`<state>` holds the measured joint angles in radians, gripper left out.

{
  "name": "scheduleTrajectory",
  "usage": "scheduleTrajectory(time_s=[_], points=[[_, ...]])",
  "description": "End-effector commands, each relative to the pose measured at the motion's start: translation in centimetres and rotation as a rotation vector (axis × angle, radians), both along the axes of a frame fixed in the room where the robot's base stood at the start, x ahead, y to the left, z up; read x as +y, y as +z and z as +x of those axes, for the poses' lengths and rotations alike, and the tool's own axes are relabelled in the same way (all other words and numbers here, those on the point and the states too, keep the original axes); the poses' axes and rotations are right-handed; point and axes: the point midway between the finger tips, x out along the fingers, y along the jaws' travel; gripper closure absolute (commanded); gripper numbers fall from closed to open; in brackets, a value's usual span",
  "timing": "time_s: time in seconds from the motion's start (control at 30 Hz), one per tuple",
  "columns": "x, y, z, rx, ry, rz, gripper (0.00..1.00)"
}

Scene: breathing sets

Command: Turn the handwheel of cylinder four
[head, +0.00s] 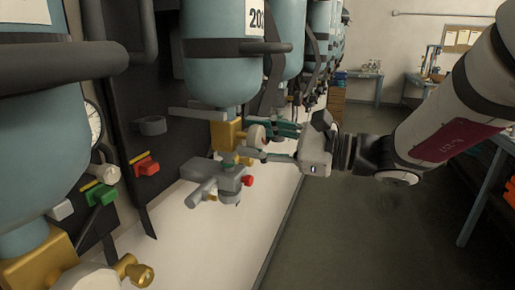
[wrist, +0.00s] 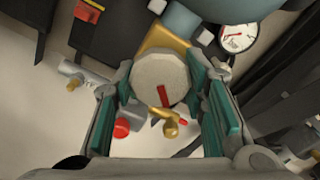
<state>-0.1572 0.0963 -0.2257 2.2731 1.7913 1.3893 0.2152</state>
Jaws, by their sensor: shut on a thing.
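A pale round handwheel (head: 256,133) sits on the brass valve (head: 226,133) under a hanging teal cylinder (head: 213,72) with a partly visible number label. No cylinder number four can be read. In the wrist view the handwheel (wrist: 158,75) faces me, and its red mark points down, slightly right. My gripper (head: 270,140) reaches in from the right and is shut on the handwheel. Its green-padded fingers (wrist: 162,92) lie on the left and right sides of the wheel in the wrist view.
A grey fitting with a red knob (head: 247,181) hangs just below the valve. Another teal cylinder and brass valve stand at the near left; more cylinders recede behind. A pressure gauge (wrist: 237,36) shows upper right in the wrist view. The floor (head: 345,235) at right is clear.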

Motion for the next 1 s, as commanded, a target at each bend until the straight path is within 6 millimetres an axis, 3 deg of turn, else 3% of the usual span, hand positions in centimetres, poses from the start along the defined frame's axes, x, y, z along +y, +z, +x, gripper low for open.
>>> scheduleTrajectory(time_s=[0.4,1.0], points=[[0.01,-0.1,0.13,-0.211,-0.001,-0.077,0.89],[0.0,0.01,0.06,-0.249,-0.001,-0.092,0.89]])
